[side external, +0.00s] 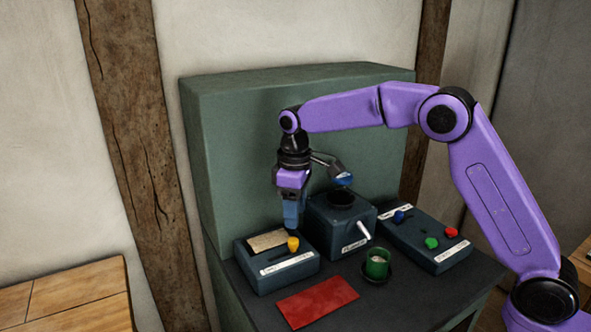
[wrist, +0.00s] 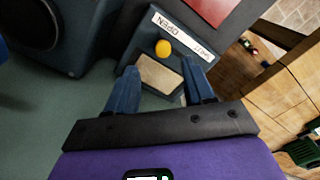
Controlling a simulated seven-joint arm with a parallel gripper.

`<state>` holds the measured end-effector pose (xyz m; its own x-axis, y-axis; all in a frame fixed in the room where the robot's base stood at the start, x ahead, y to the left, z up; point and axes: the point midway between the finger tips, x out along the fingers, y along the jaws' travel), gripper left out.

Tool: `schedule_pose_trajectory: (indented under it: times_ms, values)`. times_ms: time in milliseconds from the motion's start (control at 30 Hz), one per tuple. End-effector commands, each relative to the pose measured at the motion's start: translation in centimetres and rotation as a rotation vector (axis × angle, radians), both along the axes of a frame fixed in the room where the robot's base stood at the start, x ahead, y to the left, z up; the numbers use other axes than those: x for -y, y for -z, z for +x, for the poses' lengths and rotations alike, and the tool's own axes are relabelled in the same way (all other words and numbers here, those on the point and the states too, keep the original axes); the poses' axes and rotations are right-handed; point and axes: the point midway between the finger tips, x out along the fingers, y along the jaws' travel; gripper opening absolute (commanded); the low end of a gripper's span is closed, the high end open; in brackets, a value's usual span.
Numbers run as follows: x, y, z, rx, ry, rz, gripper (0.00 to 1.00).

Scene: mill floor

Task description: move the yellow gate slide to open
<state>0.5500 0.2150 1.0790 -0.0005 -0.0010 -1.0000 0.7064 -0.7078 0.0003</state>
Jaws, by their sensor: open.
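The yellow gate slide's knob (side external: 293,243) stands up from a dark blue-grey box (side external: 288,282) at the left of the bench. In the wrist view the yellow knob (wrist: 163,48) shows just beyond my fingertips, between them in line but not clasped. A white label (wrist: 188,36) on the box reads OPEN at one end and SHUT at the other. I cannot tell exactly where along its travel the slide stands. My gripper (side external: 291,226) points down over the back of the box, by the knob. Its blue fingers (wrist: 159,70) are apart and empty.
A dark mill block (side external: 328,226) with a round opening and white lever stands right of the box. A green cup (side external: 377,263) sits before it. A panel (side external: 430,240) with blue, green and red knobs is at right. A red mat (side external: 318,301) lies in front.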

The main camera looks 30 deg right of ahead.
Motion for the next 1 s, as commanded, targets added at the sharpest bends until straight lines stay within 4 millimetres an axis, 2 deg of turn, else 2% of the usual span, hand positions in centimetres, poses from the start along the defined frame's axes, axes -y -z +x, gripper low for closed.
schedule_pose_trajectory:
  times_ms: [33, 200, 400, 667, 1000]
  values:
    - [0.0, -1.2, 0.1, 0.005, 0.0, 0.002, 0.53]
    - [0.0, -4.8, 0.1, 0.005, 0.0, 0.002, 0.53]
    - [0.0, -8.2, 0.1, 0.001, 0.0, 0.0, 0.53]
    - [0.1, -10.2, 0.0, -0.001, 0.001, -0.001, 0.53]
    - [0.1, -10.4, 0.0, -0.001, 0.001, -0.001, 0.53]
